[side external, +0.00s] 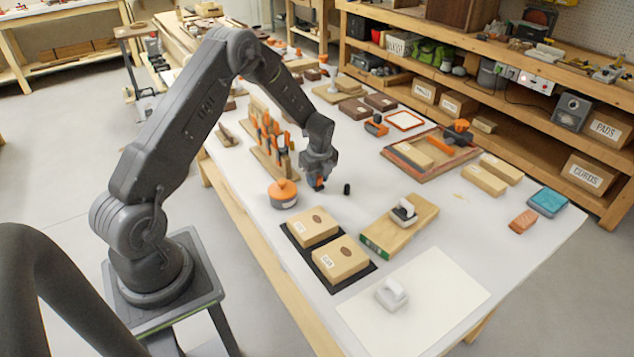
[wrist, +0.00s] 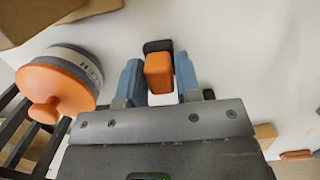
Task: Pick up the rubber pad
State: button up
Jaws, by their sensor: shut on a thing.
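My gripper (side external: 318,187) is low over the white table, just right of the orange-lidded round tin. In the wrist view its two blue fingers (wrist: 159,82) are closed on the sides of a small orange block (wrist: 158,72) with a white part nearer the palm. I cannot tell for sure whether this block is the rubber pad. A black piece (wrist: 158,46) shows just beyond the block; I cannot tell whether they touch. In the side view a small black upright piece (side external: 347,189) stands right of my gripper. The held block is mostly hidden there.
The orange-lidded tin (side external: 283,194) stands close to my gripper, also in the wrist view (wrist: 58,88). A wooden rack (side external: 267,142) with orange-handled tools is behind. Two wooden boxes on a black mat (side external: 295,241) are in front. A board (side external: 399,224) lies to the right.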

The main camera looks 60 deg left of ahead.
jog(key=shift+c, duration=0.8)
